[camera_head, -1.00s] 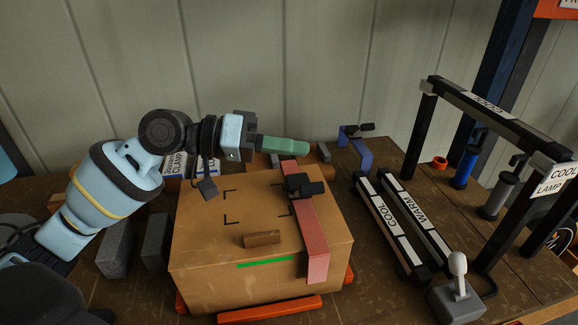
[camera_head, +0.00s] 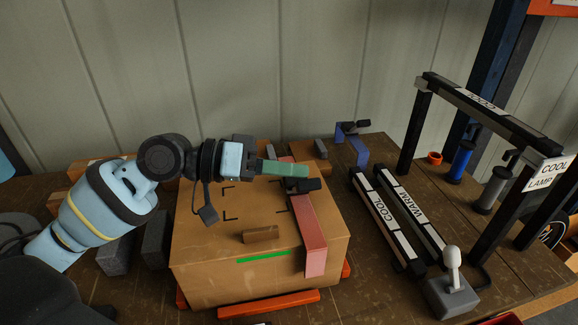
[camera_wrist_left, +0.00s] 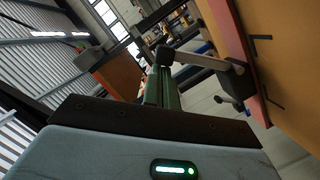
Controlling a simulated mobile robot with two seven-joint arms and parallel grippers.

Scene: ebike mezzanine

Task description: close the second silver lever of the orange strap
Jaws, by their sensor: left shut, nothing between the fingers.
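The orange strap, pinkish red here (camera_head: 312,238), runs over the top of a cardboard box (camera_head: 205,255) and down its front. A dark buckle (camera_head: 303,185) sits on the strap. In the left wrist view a silver-grey lever (camera_wrist_left: 210,60) with a black knob stands out from the strap (camera_wrist_left: 228,35). My left gripper (camera_head: 305,170) has green fingers, shut and empty, just behind and above the buckle. The fingers also show in the left wrist view (camera_wrist_left: 162,85), close to the lever's knob; I cannot tell whether they touch. My right gripper is out of view.
A blue strap piece (camera_head: 360,152) with a dark buckle stands behind right. COOL and WARM bars (camera_head: 400,215), a lamp frame (camera_head: 480,108) and a grey joystick box (camera_head: 452,290) are to the right. A small brown block (camera_head: 261,234) lies on the box.

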